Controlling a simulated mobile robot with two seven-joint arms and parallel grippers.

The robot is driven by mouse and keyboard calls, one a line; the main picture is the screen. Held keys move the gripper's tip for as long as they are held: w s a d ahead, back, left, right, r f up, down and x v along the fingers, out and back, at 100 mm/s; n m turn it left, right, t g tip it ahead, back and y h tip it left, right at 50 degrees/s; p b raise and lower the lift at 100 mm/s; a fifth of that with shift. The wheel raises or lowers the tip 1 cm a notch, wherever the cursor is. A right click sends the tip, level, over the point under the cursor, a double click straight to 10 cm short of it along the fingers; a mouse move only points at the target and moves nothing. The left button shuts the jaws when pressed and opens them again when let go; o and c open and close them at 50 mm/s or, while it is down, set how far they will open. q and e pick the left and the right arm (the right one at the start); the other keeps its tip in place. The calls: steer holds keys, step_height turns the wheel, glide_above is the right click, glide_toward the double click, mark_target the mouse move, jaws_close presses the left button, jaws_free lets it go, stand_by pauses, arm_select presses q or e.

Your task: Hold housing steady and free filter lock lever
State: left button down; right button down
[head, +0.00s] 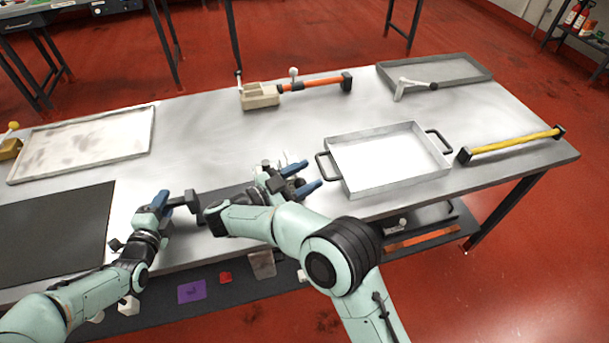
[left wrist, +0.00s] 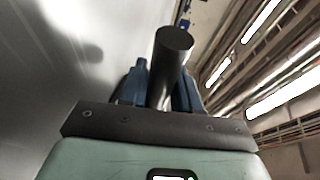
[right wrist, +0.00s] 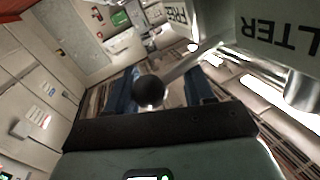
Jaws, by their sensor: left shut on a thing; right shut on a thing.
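The filter housing shows in the right wrist view as a pale grey block (right wrist: 285,35) with "FILTER" lettering, upside down. A "FREE" label (right wrist: 178,14) is beside it. A pale lever rod (right wrist: 184,68) runs to a dark ball knob (right wrist: 150,92). My right gripper (right wrist: 158,85) is shut on that knob; it shows in the head view (head: 298,178). My left gripper (head: 160,205) is shut on a dark round bar (head: 189,201), which also shows between its fingers in the left wrist view (left wrist: 172,60). My right arm hides most of the housing in the head view.
A white tray (head: 335,181) with black handles stands right of my right gripper. A yellow bar (head: 510,145), an orange-handled tool (head: 310,84), a grey tray (head: 465,62) and a dirty tray (head: 152,130) lie on the bench. A black mat (head: 50,230) lies at left. The bench middle is clear.

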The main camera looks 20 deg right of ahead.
steer(key=shift+d+f, duration=0.15)
steer(key=shift+f, duration=0.05)
steer(key=shift+c, duration=2.2)
jaws_free()
steer(key=shift+s, duration=0.1)
step_height(320, 180, up, 10)
steer(key=shift+d+r, duration=0.1)
